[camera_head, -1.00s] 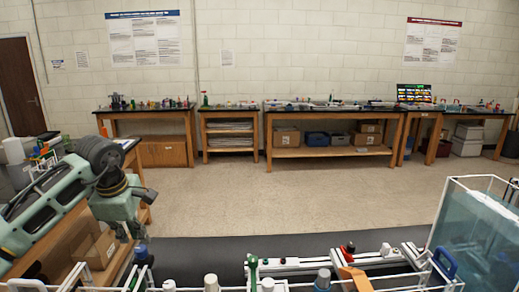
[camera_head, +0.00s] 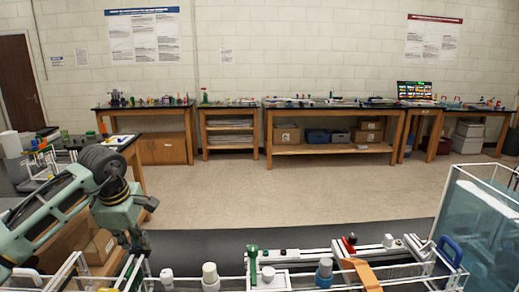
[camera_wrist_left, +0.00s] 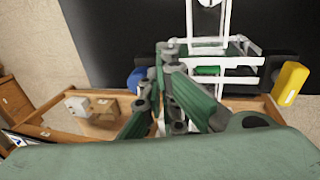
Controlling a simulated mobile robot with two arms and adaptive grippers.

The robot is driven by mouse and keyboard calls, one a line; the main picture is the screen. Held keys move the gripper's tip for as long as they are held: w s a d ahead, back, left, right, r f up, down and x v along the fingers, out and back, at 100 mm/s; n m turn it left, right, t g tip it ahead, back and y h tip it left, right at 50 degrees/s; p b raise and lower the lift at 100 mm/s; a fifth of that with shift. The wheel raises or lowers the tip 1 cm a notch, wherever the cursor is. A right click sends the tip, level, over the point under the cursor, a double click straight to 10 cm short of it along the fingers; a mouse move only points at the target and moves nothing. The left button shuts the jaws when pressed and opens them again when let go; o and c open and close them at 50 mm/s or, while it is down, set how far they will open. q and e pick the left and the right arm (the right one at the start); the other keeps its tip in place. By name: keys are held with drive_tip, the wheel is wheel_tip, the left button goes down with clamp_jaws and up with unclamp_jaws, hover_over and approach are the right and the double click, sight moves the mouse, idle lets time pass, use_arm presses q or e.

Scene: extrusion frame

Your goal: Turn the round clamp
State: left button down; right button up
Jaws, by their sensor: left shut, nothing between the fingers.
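Along the front edge in the head view is a white frame with rails and fittings (camera_head: 318,253). Its fittings include a green upright handle (camera_head: 253,262), a red and black knob (camera_head: 349,244), an orange piece (camera_head: 360,275) and a blue loop-shaped part (camera_head: 449,251). I cannot tell which one is the round clamp. My left gripper (camera_head: 138,243) points down at the frame's left end, shut and empty. In the left wrist view its fingers (camera_wrist_left: 172,48) meet in front of white rails, with a blue part (camera_wrist_left: 136,80), a green part (camera_wrist_left: 208,70) and a yellow cylinder (camera_wrist_left: 290,83) near. My right gripper is not in view.
A clear tank (camera_head: 480,225) stands at the right. White and grey caps (camera_head: 210,273) stand along the front. A black surface (camera_head: 290,239) lies bare behind the frame. Cardboard boxes (camera_head: 98,247) sit on a shelf at left. The floor beyond is open.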

use_arm(q)
drive_tip(key=shift+w, duration=0.2)
drive_tip(key=shift+w+a, duration=0.15)
drive_tip(key=shift+a, duration=0.05)
idle(0.6)
